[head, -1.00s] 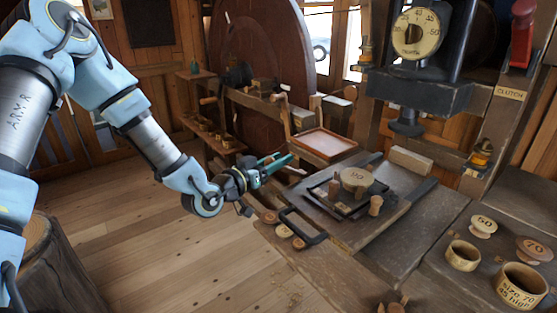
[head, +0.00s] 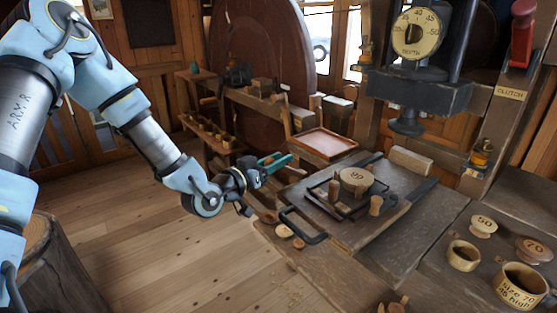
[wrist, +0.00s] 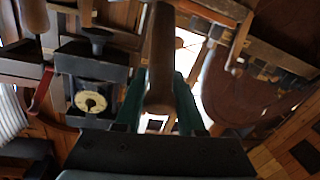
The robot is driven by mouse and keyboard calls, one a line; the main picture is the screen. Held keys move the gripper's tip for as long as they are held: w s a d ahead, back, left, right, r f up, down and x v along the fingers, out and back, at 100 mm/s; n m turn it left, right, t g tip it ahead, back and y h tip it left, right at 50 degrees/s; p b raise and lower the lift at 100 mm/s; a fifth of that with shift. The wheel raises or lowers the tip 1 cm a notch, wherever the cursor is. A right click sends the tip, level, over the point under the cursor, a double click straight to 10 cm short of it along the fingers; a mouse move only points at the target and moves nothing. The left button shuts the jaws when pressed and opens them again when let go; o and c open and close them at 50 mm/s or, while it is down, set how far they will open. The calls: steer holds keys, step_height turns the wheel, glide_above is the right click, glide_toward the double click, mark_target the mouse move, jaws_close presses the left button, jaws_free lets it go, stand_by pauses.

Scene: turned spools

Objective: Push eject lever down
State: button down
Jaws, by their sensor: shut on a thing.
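My gripper (head: 285,160), with green fingers, is left of the wooden workbench (head: 385,235) in the head view. In the wrist view my gripper (wrist: 159,100) has its fingers on both sides of a brown wooden handle (wrist: 160,55), closed on it. This handle appears to be the eject lever; it runs up the picture from between the fingers. The lever's pivot and lower end are not clear.
A press with a round depth dial (head: 416,33) stands at the back right. An orange-brown tray (head: 324,143) is behind the gripper. Wooden rings (head: 462,255) stand at the right. The floor left is open.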

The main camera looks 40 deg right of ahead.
steer(key=shift+f+b, duration=0.1)
steer(key=shift+b, duration=0.2)
steer(key=f+b, duration=0.1)
steer(key=b, duration=0.2)
steer(key=a+f+h+b, duration=0.1)
steer(key=b, duration=0.2)
steer(key=shift+a+f+h+b, duration=0.1)
steer(key=shift+f+h+b, duration=0.1)
steer(key=shift+h+b, duration=0.1)
steer(key=shift+w+a+f+n+t+h+b, duration=0.2)
steer(key=shift+f+h+b, duration=0.45)
steer(key=shift+b, duration=1.5)
steer(key=shift+s+a+f+n+t+h+b, duration=0.2)
steer(key=shift+a+f+h+b, duration=0.35)
steer(key=shift+b, duration=1.65)
steer(key=shift+w+a+f+n+t+h+b, duration=0.15)
steer(key=shift+f+h+b, duration=0.55)
steer(key=shift+b, duration=1.45)
steer(key=c, duration=0.5)
jaws_free()
